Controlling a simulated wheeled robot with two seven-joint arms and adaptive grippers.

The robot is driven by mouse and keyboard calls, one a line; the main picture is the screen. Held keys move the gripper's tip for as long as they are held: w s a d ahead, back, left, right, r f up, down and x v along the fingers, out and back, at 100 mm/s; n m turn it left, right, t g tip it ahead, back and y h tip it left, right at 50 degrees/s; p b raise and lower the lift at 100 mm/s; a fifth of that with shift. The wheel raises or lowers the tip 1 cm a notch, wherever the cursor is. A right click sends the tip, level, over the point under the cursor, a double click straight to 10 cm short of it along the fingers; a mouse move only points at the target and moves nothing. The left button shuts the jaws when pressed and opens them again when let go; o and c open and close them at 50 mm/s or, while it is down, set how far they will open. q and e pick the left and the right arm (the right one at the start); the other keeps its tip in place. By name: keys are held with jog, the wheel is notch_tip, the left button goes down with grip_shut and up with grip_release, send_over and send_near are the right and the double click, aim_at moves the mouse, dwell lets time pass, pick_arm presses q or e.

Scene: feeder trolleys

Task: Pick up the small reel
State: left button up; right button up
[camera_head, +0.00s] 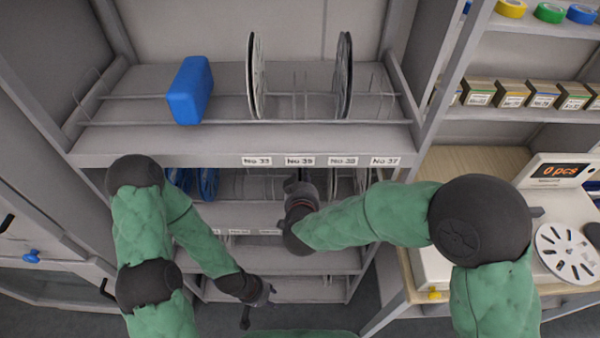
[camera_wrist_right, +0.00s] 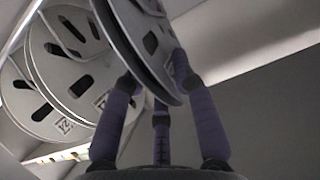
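My right gripper (camera_head: 297,190) reaches into the shelf row below the upper shelf, behind the label strip. In the right wrist view its purple fingers (camera_wrist_right: 160,110) rise around the lower edge of a grey reel (camera_wrist_right: 140,45). The reel's rim lies between the fingertips; I cannot tell whether they press on it. More grey reels (camera_wrist_right: 60,65) stand to its left. In the head view, grey reels (camera_head: 362,181) show partly on that row, right of my gripper. My left gripper (camera_head: 258,308) hangs low before the bottom shelves, fingers spread and empty.
The upper shelf (camera_head: 190,143) holds a blue box (camera_head: 190,90) and two large reels (camera_head: 256,75) (camera_head: 343,75). Blue reels (camera_head: 207,183) stand on the row below, at left. At right, a table (camera_head: 470,162) carries a counter display (camera_head: 558,171) and a white reel (camera_head: 566,252).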

jog(key=x, duration=0.4)
jog(key=shift+f+b, duration=0.1)
jog(key=shift+b, duration=0.25)
grip_shut()
